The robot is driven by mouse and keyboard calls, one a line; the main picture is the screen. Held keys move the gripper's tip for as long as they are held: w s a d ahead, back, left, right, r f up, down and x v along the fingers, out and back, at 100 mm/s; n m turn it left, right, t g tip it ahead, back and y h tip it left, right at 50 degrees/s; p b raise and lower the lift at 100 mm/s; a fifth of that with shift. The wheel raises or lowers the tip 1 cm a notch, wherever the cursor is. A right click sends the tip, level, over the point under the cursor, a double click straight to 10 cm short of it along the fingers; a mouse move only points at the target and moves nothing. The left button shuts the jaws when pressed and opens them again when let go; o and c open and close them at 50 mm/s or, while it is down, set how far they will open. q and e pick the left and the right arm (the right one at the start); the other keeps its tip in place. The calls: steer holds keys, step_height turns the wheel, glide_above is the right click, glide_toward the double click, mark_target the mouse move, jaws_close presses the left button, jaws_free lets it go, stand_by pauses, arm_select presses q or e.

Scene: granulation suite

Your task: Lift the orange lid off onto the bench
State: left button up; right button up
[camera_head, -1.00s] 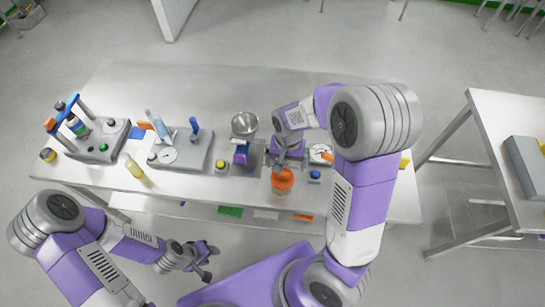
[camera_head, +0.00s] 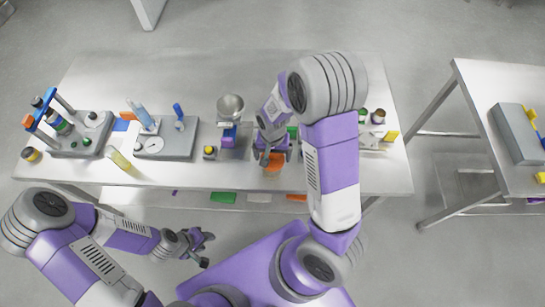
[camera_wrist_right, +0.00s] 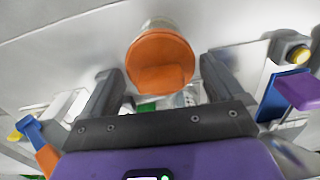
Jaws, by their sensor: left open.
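The orange lid (camera_wrist_right: 160,62) is round and sits on a clear container (camera_wrist_right: 158,22) in the right wrist view. In the head view the lid (camera_head: 273,168) is near the bench's front edge, partly hidden by my right gripper (camera_head: 270,158). In the wrist view my right gripper (camera_wrist_right: 157,70) is open, with one finger on each side of the lid and visible gaps between. My left gripper (camera_head: 200,247) is open and empty, in front of the bench and well away from the lid.
On the bench (camera_head: 330,85), a metal bowl on a stand (camera_head: 231,107) and a yellow-buttoned box (camera_head: 210,153) are left of my right gripper. Small jars (camera_head: 378,116) stand to the right. The back of the bench is clear. A second table (camera_head: 485,85) is at right.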

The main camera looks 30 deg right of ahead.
steer(key=c, duration=0.7)
step_height(320, 180, up, 10)
steer(key=shift+f+p, duration=0.1)
steer(key=shift+p, duration=1)
